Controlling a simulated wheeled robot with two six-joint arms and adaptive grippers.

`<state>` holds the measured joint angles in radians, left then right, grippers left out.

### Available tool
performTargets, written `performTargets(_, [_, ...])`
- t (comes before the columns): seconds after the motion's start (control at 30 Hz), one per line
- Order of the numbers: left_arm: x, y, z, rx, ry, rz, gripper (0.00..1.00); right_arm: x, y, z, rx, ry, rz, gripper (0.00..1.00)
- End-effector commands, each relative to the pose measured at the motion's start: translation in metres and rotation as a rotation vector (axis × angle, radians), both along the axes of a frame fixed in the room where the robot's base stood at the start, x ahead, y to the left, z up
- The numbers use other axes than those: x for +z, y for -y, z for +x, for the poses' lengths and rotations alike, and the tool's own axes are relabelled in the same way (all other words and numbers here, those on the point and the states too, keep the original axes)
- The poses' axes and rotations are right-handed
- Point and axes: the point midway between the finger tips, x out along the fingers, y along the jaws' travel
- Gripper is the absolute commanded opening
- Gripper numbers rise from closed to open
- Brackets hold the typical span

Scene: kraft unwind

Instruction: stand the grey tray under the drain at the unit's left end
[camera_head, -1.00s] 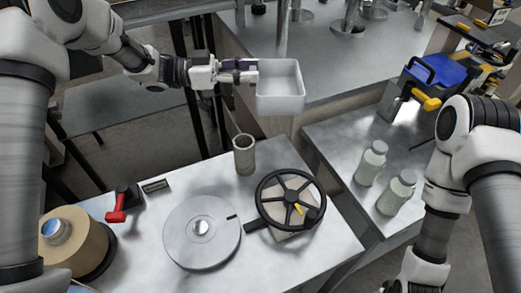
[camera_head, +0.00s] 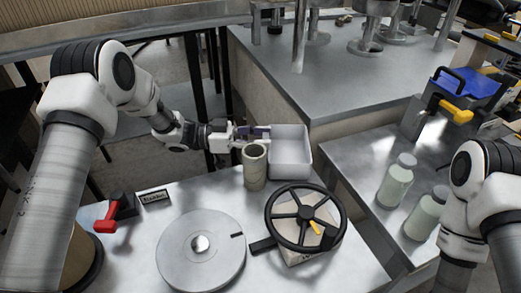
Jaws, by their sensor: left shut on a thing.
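The grey tray (camera_head: 291,172) is a small, open, light-grey box in the middle of the head view. My left gripper (camera_head: 262,132) comes in from the left and is shut on the tray's left side. The tray looks upright, just behind and right of a grey cardboard-like tube (camera_head: 255,172). I cannot tell whether it touches the surface below. A vertical metal pipe (camera_head: 299,38) comes down above and behind the tray; I cannot tell whether it is the drain. My right arm shows at the right edge, but its gripper is outside the picture.
The near metal bench holds a round steel disc (camera_head: 201,250), a black handwheel (camera_head: 305,217) and a red lever (camera_head: 106,219). Two capped bottles (camera_head: 395,182) stand on the right bench, with a blue-topped device (camera_head: 467,88) behind. The right bench's middle is clear.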

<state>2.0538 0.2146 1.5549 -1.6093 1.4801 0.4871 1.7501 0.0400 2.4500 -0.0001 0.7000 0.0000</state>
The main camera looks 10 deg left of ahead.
Motion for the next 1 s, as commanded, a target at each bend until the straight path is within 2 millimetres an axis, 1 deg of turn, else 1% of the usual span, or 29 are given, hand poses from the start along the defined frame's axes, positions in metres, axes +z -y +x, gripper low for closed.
performTargets(0.03, [-0.008,0.0,0.0,0.0,0.001,-0.001,0.02,-0.008,0.0,0.0,0.0,-0.001,0.0,0.4])
performTargets(0.2, [-0.004,0.0,0.0,0.0,0.001,-0.001,0.02,-0.004,0.0,0.0,0.0,0.0,0.0,0.4])
performTargets(0.37, [-0.009,0.0,0.0,0.0,0.0,0.0,0.02,-0.006,0.0,0.0,0.0,0.0,0.0,0.4])
performTargets(0.4, [-0.008,0.0,0.0,0.0,0.001,0.0,0.51,-0.005,0.0,0.0,0.0,0.0,0.0,0.4])
performTargets(0.43, [-0.008,0.0,0.0,0.0,0.0,0.0,0.62,-0.005,0.0,0.0,0.0,0.0,0.0,0.4])
performTargets(0.47, [-0.008,0.0,0.0,0.0,0.0,0.0,0.66,-0.005,0.0,0.0,0.0,0.0,0.0,0.4])
performTargets(0.73, [-0.008,0.0,0.0,0.0,0.001,0.0,0.66,-0.005,0.0,0.0,0.0,0.0,0.0,0.4])
performTargets(0.83, [-0.003,-0.002,0.0,0.001,0.001,-0.001,0.66,-0.002,0.0,0.0,0.0,0.0,0.0,0.4])
performTargets(0.93, [-0.002,-0.018,-0.003,0.004,0.0,-0.002,0.66,0.003,0.0,0.0,0.0,0.0,0.0,0.4])
performTargets(1.0, [-0.001,-0.034,-0.006,0.006,0.0,-0.003,0.66,0.008,0.0,0.0,0.0,0.0,0.0,0.4])
